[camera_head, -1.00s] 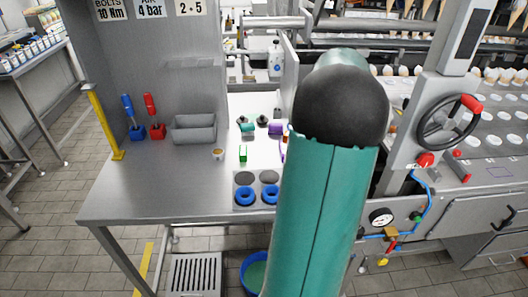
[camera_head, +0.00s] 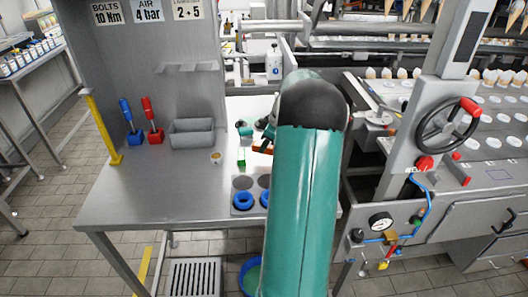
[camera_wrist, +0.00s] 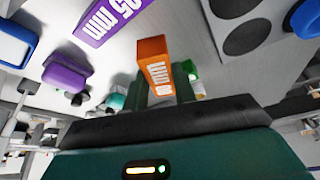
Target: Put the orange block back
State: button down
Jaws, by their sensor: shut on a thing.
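The orange block (camera_wrist: 153,62) with white lettering is between the two fingers of my gripper (camera_wrist: 161,88) in the wrist view. My gripper is shut on it. In the head view, a bit of orange (camera_head: 262,150) shows just left of my arm, over the white part of the bench. Most of my gripper is hidden behind my arm there. In the wrist view, a purple block (camera_wrist: 108,18) with white lettering lies to the upper left. I cannot tell how high the orange block is above the surface.
A green block (camera_head: 241,156) stands close by, left of my arm. A plate with dark discs (camera_head: 242,182) and blue rings (camera_head: 243,200) is nearer the front edge. A grey bin (camera_head: 192,132) and blue and red screwdrivers (camera_head: 129,115) stand left. The bench's front left is clear.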

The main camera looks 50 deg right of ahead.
jog(key=shift+s+d+x, duration=0.1)
jog(key=shift+s+x, duration=0.05)
jog(key=shift+x, duration=0.8)
jog(key=shift+s+d+x, duration=0.15)
jog(key=shift+x, duration=0.8)
jog(key=shift+f, duration=0.2)
jog(key=c, duration=1.1)
grip_release()
jog(key=shift+f, duration=0.1)
